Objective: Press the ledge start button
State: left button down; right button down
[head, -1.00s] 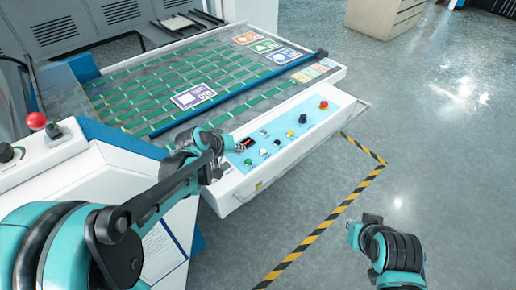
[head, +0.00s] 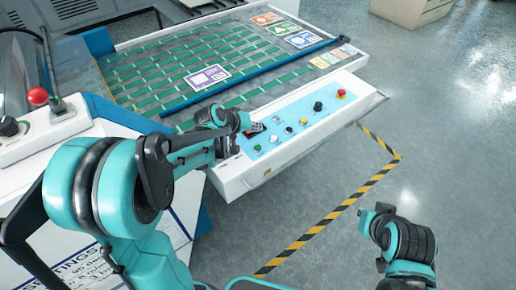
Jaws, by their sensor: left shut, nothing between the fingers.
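The ledge control panel (head: 290,135) is a light blue strip on the white front ledge of the machine. A small green button (head: 257,148) sits near its left end, beside a dark display (head: 254,130). I cannot read which button is marked start. My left gripper (head: 240,122) is shut and empty, over the panel's left end close to the display and the green button. I cannot tell whether it touches the panel. It hides the panel's left corner. My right gripper (head: 366,216) is low over the floor at the right, away from the panel; its fingers are unclear.
Farther right on the panel are small buttons, a black knob (head: 318,106) and a red mushroom button (head: 341,94). Behind is a green-striped bed (head: 190,65) with a blue bar. A white console with a red-knobbed lever (head: 38,97) stands left. Black-yellow tape (head: 330,220) marks open floor.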

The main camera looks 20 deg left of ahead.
aim_at(256, 148)
pick_arm(q)
notch_tip(256, 148, down, 7)
jog(key=b, duration=0.5)
jog(key=shift+f, duration=0.2)
dwell(1.0)
jog(key=shift+f+b, duration=0.45)
jog(key=shift+b, duration=0.1)
